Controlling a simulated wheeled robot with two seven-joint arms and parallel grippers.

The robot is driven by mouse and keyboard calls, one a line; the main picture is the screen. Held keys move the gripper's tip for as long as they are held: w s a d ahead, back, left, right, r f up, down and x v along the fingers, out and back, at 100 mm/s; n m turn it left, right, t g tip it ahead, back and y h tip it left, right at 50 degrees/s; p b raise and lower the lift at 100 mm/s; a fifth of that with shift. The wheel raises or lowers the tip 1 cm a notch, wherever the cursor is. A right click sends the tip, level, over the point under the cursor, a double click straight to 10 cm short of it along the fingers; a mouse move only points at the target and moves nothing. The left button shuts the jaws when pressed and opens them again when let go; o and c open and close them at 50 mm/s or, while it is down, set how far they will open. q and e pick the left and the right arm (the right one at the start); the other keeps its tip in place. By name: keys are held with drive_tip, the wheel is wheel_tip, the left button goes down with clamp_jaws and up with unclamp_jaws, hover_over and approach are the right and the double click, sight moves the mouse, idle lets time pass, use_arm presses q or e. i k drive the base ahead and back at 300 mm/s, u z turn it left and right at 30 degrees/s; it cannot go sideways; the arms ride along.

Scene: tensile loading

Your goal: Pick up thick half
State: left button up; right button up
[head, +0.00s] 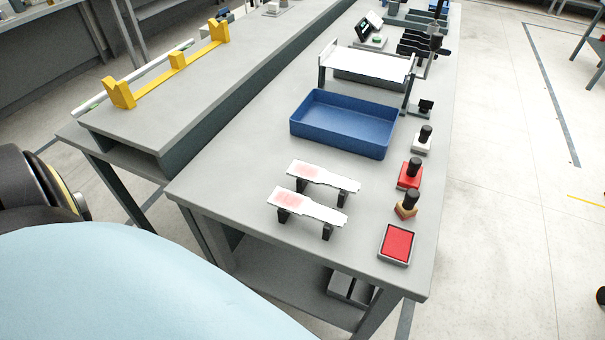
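Two flat white pieces with pinkish patches lie side by side near the front of the grey table, each raised on dark supports. The farther piece (323,176) and the nearer piece (306,206) both have a wide left part and a narrower right part. Each looks like one continuous piece, and I cannot tell which one is the thick half. Neither of my grippers is in view.
A blue tray (345,148) stands behind the pieces, its visible floor empty. To their right are a red ink pad (397,244) and stamps with tan (407,211), red (410,180) and white (422,147) bases. The table's front left corner is clear.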

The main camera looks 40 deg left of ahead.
sight(295, 202)
drive_tip(key=i, duration=0.3)
drive_tip(key=u, duration=0.8)
